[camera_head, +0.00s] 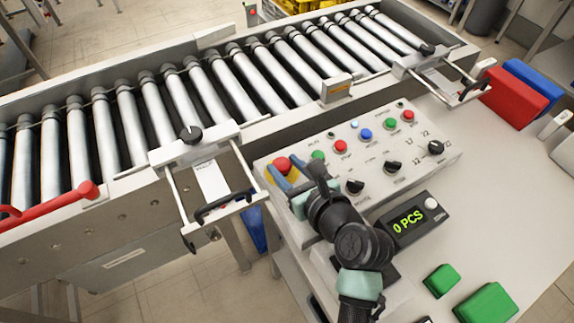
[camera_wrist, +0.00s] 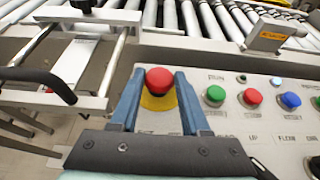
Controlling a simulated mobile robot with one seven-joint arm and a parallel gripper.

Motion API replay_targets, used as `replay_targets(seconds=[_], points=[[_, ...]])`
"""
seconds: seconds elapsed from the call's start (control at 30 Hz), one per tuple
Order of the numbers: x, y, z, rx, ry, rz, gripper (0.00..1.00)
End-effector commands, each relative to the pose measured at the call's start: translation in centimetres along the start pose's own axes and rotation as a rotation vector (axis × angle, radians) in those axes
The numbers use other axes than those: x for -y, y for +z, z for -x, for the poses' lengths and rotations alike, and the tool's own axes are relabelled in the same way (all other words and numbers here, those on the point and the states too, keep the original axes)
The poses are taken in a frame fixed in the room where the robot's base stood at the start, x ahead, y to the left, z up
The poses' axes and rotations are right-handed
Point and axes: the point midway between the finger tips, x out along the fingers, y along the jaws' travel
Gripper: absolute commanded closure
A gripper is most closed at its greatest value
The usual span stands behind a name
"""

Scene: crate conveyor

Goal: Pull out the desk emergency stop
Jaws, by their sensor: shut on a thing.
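The desk emergency stop is a red mushroom button on a yellow disc at the left end of the sloped control panel. In the head view its red cap (camera_head: 282,164) shows between my fingers. In the wrist view the red cap (camera_wrist: 159,79) sits near the middle, with the yellow disc below it. My gripper (camera_head: 281,180) reaches over the panel, its two blue fingers on either side of the button. In the wrist view my gripper (camera_wrist: 161,85) is shut on the button, its fingertips level with the cap. The contact points are not clear.
The control panel (camera_head: 330,208) carries coloured buttons and black knobs right of the stop. A display (camera_head: 408,221) reads 0 PCS. The roller conveyor (camera_head: 150,110) runs behind, with a handled frame (camera_head: 216,197) to the left. Green blocks (camera_head: 487,303) lie front right; red and blue blocks stand right.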

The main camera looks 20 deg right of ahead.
Motion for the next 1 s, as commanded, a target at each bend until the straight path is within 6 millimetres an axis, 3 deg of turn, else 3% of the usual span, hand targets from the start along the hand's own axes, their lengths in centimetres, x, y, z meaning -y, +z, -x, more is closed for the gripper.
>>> replay_targets(seconds=[0.57, 0.87, 0.9, 1.0], points=[[0.0, 1.6, 0.7, 0.002, 0.0, -0.001, 1.0], [0.0, 1.3, 0.5, 0.002, -0.001, 0.0, 1.0], [0.0, 1.3, 0.5, 0.002, -0.001, 0.0, 0.51], [0.0, 1.2, 0.5, 0.001, -0.001, 0.0, 0.33]])
